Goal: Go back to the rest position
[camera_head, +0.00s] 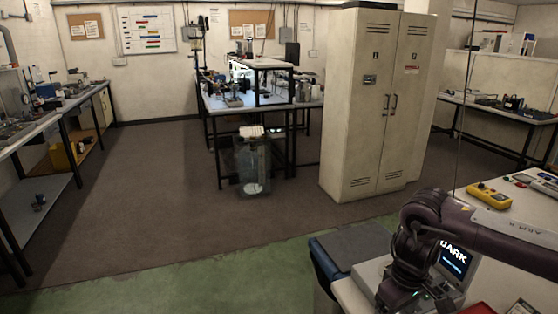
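My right arm, dark purple, comes in from the right edge and bends down over the near table (515,210) at the lower right. Its lower end reaches the bottom edge, and its gripper fingers cannot be seen. My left arm and gripper are not in view. No sealed cylinder can be made out.
A white device with a lit screen (455,259) sits behind my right arm, with a yellow meter (488,195) farther back. A tall cabinet (362,105), a central workbench (258,106) and a clear bin (252,168) stand beyond. The floor (140,200) at left-centre is clear.

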